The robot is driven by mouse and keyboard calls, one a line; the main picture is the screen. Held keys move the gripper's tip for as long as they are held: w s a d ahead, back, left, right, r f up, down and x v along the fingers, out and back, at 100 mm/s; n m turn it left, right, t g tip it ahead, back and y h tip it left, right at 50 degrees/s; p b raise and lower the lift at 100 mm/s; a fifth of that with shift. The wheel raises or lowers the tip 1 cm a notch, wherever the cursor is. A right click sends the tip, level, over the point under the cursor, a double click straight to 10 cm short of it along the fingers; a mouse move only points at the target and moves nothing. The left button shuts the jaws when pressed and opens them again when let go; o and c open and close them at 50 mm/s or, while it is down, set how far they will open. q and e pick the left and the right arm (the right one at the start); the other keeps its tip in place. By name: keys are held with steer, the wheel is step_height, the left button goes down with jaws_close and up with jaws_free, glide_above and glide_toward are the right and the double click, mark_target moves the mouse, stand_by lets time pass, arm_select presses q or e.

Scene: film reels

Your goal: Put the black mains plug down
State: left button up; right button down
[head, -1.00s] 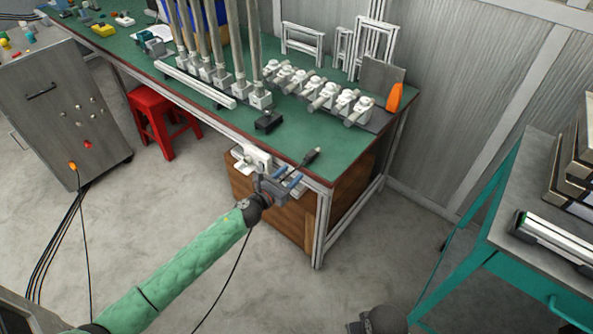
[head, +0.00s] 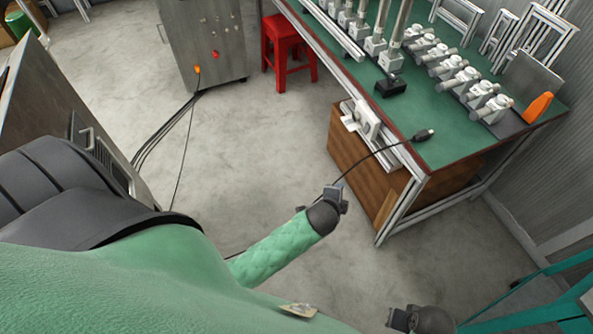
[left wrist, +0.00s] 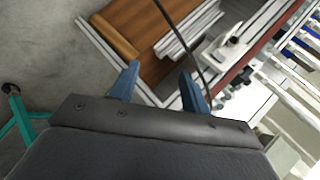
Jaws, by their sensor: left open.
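The black mains plug (head: 424,135) lies on the green table top near its front right corner. Its black cable (head: 375,155) runs over the table edge and down towards my left gripper (head: 340,188). My left gripper is open, off the table's front side and apart from the plug. The left wrist view shows its two blue fingers spread (left wrist: 160,82), with the cable (left wrist: 175,30) passing beyond them. The plug is not seen in that view. My right gripper (head: 402,318) shows at the bottom edge of the head view; its fingers are not clear.
A black box (head: 390,87) and a row of white fittings (head: 465,75) stand on the table behind the plug. An orange object (head: 538,107) is at the right end. A brown wooden cabinet (head: 350,155) stands under the table. The floor before it is clear.

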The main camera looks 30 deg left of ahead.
arm_select(q)
steer(key=s+f+n+g, duration=0.1)
steer(key=s+n+g, duration=0.3)
steer(key=s, duration=0.8)
steer(key=s+a+f+n+g+h, duration=0.1)
steer(key=s+n+g, duration=0.3)
steer(key=s+n, duration=0.4)
steer(key=s, duration=0.4)
steer(key=shift+f+g+h, duration=0.25)
steer(key=shift+g+h, duration=0.05)
steer(key=shift+g, duration=0.1)
steer(key=shift+f, duration=0.15)
steer(key=shift+c, duration=1.2)
